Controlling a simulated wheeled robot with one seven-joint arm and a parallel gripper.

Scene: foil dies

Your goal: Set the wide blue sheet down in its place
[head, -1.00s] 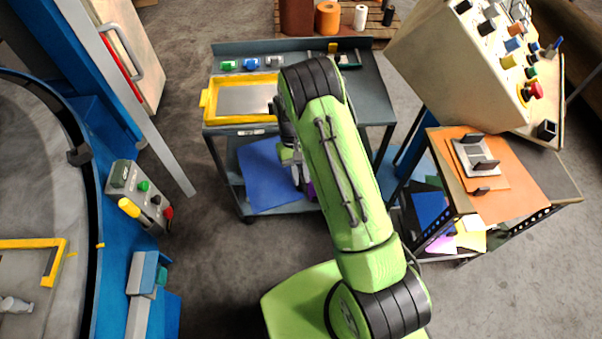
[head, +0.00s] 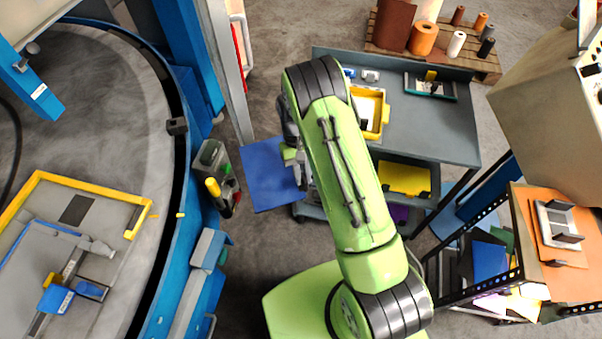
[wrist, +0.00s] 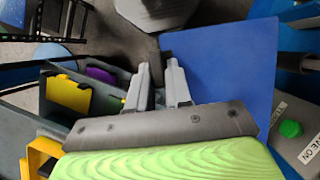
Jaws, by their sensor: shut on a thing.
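The wide blue sheet (head: 268,178) hangs over the floor between the cart and the blue-rimmed round table. My gripper (head: 298,162) is shut on its right edge; my arm partly hides the grip. In the wrist view, the sheet (wrist: 225,60) spreads right of my gripper's fingers (wrist: 158,80), which meet its near left edge. The round table's grey top (head: 110,60) carries a yellow corner frame (head: 85,181) at the lower left. Which spot is the sheet's place, I cannot tell.
A blue post (head: 188,50) rises behind. The grey cart (head: 430,120) stands right, with a yellow sheet (head: 404,179) below.

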